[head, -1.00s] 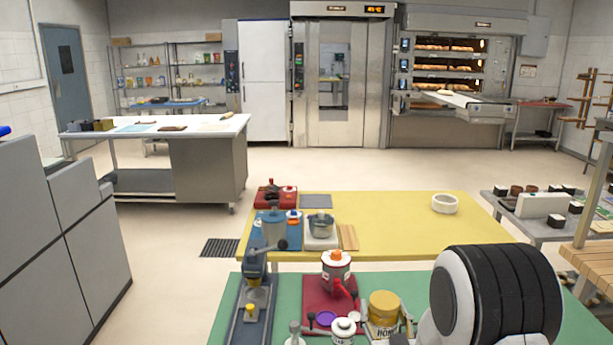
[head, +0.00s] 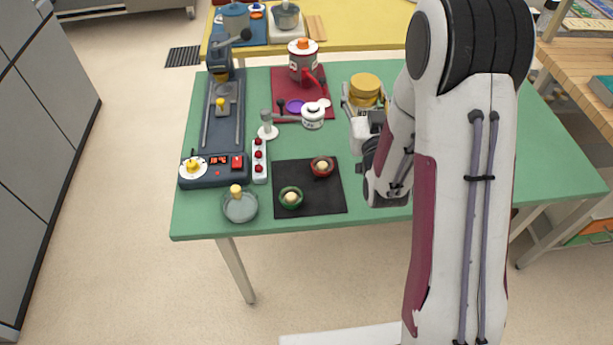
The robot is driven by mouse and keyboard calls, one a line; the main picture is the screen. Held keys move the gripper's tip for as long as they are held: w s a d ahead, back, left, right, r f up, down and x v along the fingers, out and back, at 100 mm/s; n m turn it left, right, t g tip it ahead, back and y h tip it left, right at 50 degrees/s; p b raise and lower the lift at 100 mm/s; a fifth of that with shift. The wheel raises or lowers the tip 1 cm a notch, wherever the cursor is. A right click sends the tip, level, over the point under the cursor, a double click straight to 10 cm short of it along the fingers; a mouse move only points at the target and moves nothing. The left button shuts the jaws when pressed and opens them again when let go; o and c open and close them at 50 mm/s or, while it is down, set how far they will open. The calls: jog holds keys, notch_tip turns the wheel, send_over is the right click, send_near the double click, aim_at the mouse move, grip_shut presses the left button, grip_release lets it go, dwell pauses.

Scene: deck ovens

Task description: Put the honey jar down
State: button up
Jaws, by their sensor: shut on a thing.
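The honey jar (head: 365,83) has a wide yellow lid and stands upright, just right of the red mat (head: 287,77) at the far side of the green table (head: 225,222). My gripper (head: 363,101) reaches it from the near side, with a finger on either side of the jar, and is shut on it. The gripper and wrist hide the jar's lower part. I cannot tell whether its base touches the table.
A red-and-white canister (head: 303,62) and a small white lidded pot (head: 312,116) stand left of the jar. A black mat (head: 308,205) holds two small bowls. A long dark device (head: 213,165) lies at the left. Green tabletop is clear right of my arm.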

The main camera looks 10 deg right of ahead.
aim_at(365, 111)
jog(key=d, duration=0.1)
jog(key=d+f, duration=0.1)
jog(key=d, duration=0.1)
jog(key=shift+s, duration=0.1)
jog(key=shift+d+f, duration=0.2)
jog(key=shift+s+a+f+n+y, duration=0.15)
jog(key=shift+f+n+y, duration=0.15)
jog(key=shift+y, duration=0.25)
jog(key=shift+s+a+f+n+y, duration=0.1)
jog(key=shift+s+f+n+y, duration=0.05)
jog(key=shift+n+y, duration=0.35)
jog(key=shift+s+a+f+n+y, duration=0.15)
jog(key=shift+s+a+n+y, duration=0.15)
jog(key=shift+y, duration=0.3)
jog(key=shift+s+a+f+n+y, duration=0.2)
jog(key=shift+a+n+y, duration=0.15)
jog(key=shift+y, duration=0.2)
jog(key=shift+s+a+f+n+g+y, duration=0.15)
jog(key=shift+s+a+n+g+y, duration=0.25)
jog(key=shift+a+y, duration=0.35)
jog(key=s+a+n+g+y, duration=0.6)
jog(key=s+a+n+y, duration=0.1)
jog(key=s+a+y, duration=0.2)
jog(key=shift+s+a, duration=0.65)
jog(key=shift+a, duration=0.4)
jog(key=shift+f+n, duration=0.1)
jog(key=shift+n, duration=0.15)
jog(key=shift+f, duration=2.85)
